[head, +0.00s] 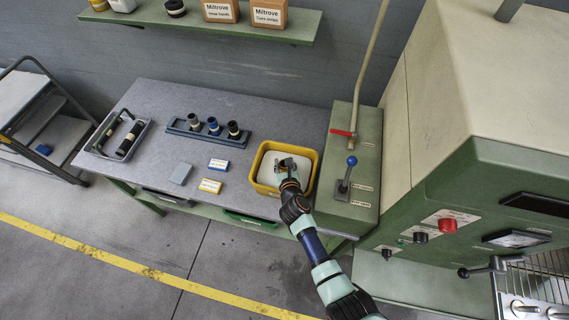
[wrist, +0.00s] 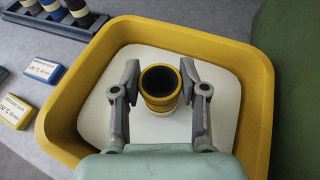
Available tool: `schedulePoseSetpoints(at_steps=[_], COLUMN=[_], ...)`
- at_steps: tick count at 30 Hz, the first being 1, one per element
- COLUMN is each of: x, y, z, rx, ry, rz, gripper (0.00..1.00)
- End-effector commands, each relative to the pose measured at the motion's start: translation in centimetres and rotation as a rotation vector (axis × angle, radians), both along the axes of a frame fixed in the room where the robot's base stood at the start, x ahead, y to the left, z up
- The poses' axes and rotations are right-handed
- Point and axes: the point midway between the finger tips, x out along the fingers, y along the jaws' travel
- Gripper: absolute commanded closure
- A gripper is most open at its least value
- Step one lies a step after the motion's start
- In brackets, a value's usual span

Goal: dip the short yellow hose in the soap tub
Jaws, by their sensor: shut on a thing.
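The soap tub (head: 259,160) is a yellow, square-rimmed tub with white contents, on the right part of the table. It fills most of the wrist view (wrist: 62,100). My gripper (head: 287,163) is over the tub and pointing down into it. In the wrist view its two fingers are shut on the sides of the short yellow hose (wrist: 160,104). The hose is a dark-mouthed, upright tube with yellow bands. It stands inside the rim outline, over the white soap (wrist: 108,98). I cannot tell whether its lower end touches the soap.
A rack (head: 180,126) with three short hoses stands behind left of the tub. Blue (head: 219,165), yellow (head: 210,186) and grey (head: 181,174) blocks lie left of the tub. A tray (head: 97,150) holds dark hoses. A green machine (head: 368,130) with levers stands close right.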

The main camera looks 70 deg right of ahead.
Motion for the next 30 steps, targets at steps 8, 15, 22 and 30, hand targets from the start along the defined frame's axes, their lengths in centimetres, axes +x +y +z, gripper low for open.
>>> schedulePoseSetpoints(at_steps=[8, 15, 22, 30], x=[0.0, 0.0, 0.0, 0.0], y=[0.0, 0.0, 0.0, 0.0], z=[3.0, 5.6, 8.2, 11.1], rx=[0.0, -0.001, -0.001, 0.0], ry=[0.0, -0.001, -0.001, 0.0], rz=[0.0, 0.001, 0.001, 0.0], gripper=[0.95, 0.95, 0.95, 0.95])
